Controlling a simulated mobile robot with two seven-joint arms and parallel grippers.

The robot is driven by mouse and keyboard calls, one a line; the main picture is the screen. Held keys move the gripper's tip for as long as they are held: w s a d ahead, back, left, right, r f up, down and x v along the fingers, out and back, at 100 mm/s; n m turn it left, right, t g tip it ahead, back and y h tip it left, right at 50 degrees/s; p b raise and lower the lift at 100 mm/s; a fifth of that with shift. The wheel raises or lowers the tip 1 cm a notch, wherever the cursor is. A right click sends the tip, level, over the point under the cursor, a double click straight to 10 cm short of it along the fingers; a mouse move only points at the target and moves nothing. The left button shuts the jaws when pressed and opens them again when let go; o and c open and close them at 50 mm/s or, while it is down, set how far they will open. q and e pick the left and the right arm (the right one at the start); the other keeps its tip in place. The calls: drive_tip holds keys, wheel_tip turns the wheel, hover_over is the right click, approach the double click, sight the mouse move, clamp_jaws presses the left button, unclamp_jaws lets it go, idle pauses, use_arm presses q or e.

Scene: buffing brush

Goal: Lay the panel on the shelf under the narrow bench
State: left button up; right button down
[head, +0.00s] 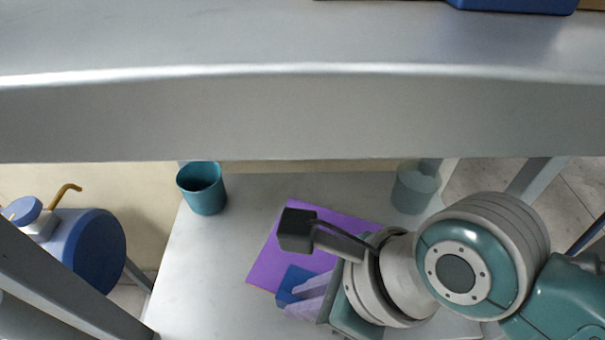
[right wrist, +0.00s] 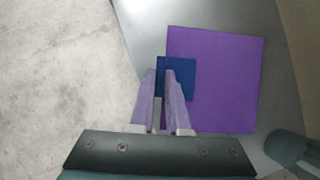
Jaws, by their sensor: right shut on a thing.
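The panel is a flat purple square (head: 275,255) with a dark blue block (head: 291,281) at one edge. It lies flat over the pale shelf (head: 195,285) under the bench (head: 300,120); I cannot tell whether it touches the shelf or hangs just above it. My right gripper (head: 292,301) is shut on the blue block. In the right wrist view the panel (right wrist: 220,85) extends to the right of the fingers (right wrist: 160,74), with the blue block (right wrist: 184,80) at their tips. My wrist and fingers hide part of the panel in the head view. My left gripper does not show.
A teal cup (head: 203,190) stands at the shelf's back left. A paler teal cup (head: 413,190) stands at the back right, near my right arm. The bench's front edge hangs over the shelf. A blue round container (head: 90,250) is at the left, outside the shelf.

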wheel_tip(320, 180, down, 4)
drive_tip(key=b, duration=0.3)
drive_tip(key=shift+w, duration=0.1)
drive_tip(key=shift+w+f+b, duration=0.15)
drive_tip(key=shift+b, duration=0.15)
drive_tip(key=shift+r, duration=0.2)
drive_tip(key=shift+f, duration=0.1)
drive_tip(key=c, duration=0.9)
unclamp_jaws()
